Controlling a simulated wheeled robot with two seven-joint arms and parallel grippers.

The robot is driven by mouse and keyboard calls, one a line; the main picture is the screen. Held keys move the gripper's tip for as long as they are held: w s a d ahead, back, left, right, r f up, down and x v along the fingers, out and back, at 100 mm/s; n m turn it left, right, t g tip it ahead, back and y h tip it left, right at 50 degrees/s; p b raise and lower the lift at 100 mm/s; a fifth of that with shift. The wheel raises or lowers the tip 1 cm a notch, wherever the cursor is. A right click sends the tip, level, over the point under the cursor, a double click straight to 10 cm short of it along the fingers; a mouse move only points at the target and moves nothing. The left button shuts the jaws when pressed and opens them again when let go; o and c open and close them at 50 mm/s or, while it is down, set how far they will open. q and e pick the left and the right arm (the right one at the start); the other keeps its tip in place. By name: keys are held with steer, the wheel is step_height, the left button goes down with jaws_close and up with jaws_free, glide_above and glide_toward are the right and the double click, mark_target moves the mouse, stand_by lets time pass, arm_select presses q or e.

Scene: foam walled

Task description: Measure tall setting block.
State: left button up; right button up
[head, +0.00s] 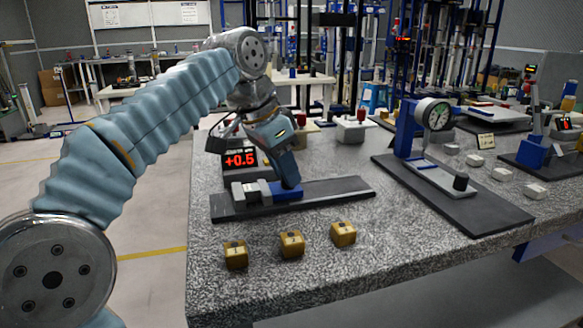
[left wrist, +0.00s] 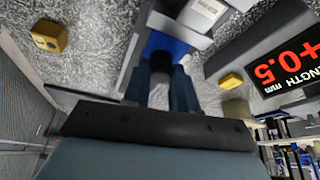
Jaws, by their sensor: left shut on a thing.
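My left gripper (head: 288,185) points down at the bench gauge and is shut on the gauge's blue slide (head: 256,191). The left wrist view shows the blue slide (left wrist: 166,44) between the fingers (left wrist: 162,90). A light grey block (left wrist: 203,12) with small markings sits against the slide's far side. The gauge has a dark base rail (head: 335,190), and its display (head: 240,159) reads +0.5 in red; the left wrist view adds "LENGTH mm". Three yellow blocks (head: 236,256) (head: 291,244) (head: 343,234) stand along the front. I cannot tell which block is the tall setting block.
A dial gauge stand (head: 437,115) on a dark plate is to the right, with several pale blocks (head: 501,174) beyond it. A blue instrument (head: 540,150) stands at the far right. The speckled stone table (head: 400,235) has free room at the front right.

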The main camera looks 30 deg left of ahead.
arm_select(q)
steer(key=o, duration=0.9)
steer(key=p+v, duration=0.4)
steer(key=v, duration=1)
steer(key=shift+f, duration=0.15)
stand_by(0.3)
